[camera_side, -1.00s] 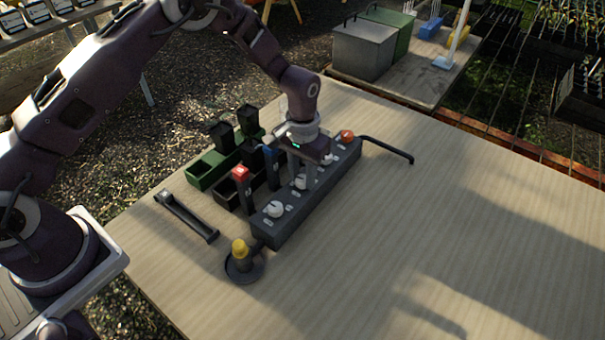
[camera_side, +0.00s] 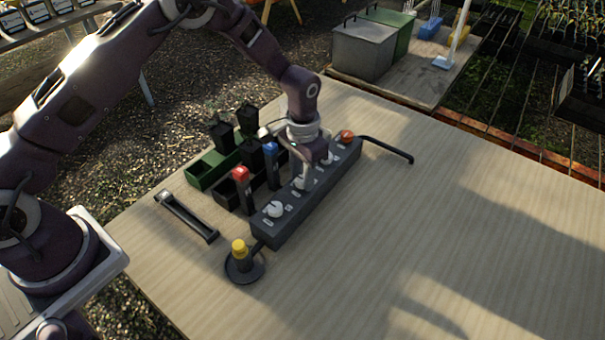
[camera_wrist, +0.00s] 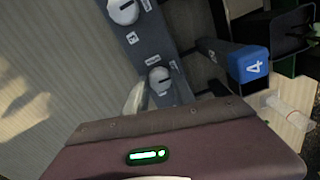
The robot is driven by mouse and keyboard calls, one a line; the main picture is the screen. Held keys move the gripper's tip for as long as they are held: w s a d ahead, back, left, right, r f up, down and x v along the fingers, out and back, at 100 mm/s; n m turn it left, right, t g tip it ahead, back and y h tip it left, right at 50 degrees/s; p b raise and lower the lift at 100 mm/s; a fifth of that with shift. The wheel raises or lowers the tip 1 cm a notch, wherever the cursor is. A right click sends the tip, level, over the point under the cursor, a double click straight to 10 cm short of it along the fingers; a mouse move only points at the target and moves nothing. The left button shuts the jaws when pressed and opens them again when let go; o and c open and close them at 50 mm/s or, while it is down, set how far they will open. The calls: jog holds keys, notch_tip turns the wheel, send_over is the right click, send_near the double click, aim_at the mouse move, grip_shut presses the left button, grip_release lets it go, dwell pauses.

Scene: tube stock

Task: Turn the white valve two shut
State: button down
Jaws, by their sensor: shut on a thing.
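A dark grey valve block (camera_side: 284,226) lies on the table with a row of white valve knobs and an orange-red knob (camera_side: 346,136) at its far end. White valve two (camera_side: 299,184) is the middle white knob; in the wrist view it appears as a round white knob with a dark slot (camera_wrist: 159,80). My gripper (camera_side: 307,184) points down over the block and is shut on this knob. One pale finger (camera_wrist: 135,98) shows beside it in the wrist view; the other finger is hidden. Another white knob (camera_side: 275,208) sits at the near end, clear of my gripper.
A black bent handle (camera_side: 388,150) lies beyond the far end. The table's right side is clear.

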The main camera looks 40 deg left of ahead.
jog(key=c, duration=1.1)
grip_release()
jog(key=shift+o, duration=0.2)
jog(key=shift+r, duration=0.15)
notch_tip(320, 180, up, 7)
jog(key=shift+f, duration=0.1)
